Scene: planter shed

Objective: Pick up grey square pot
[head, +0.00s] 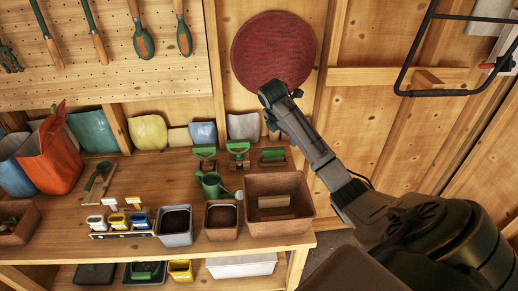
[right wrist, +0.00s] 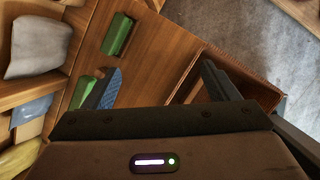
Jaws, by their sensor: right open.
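The grey square pot (head: 174,226) stands upright on the wooden bench near its front edge, filled with dark soil. A brown square pot (head: 221,220) stands close on its right. My right gripper (head: 271,106) is raised above the back of the bench, in front of the wall, up and to the right of the grey pot and well apart from it. In the right wrist view its jaws (right wrist: 160,86) are open with nothing between them. The grey pot does not show in that view. My left gripper is not in view.
A large brown planter (head: 278,228) stands right of the pots. A green watering can (head: 212,186) is behind them. Small labelled containers (head: 117,221) stand to the left. Green-handled tools (head: 238,154) line the back. A red disc (head: 272,50) hangs on the wall.

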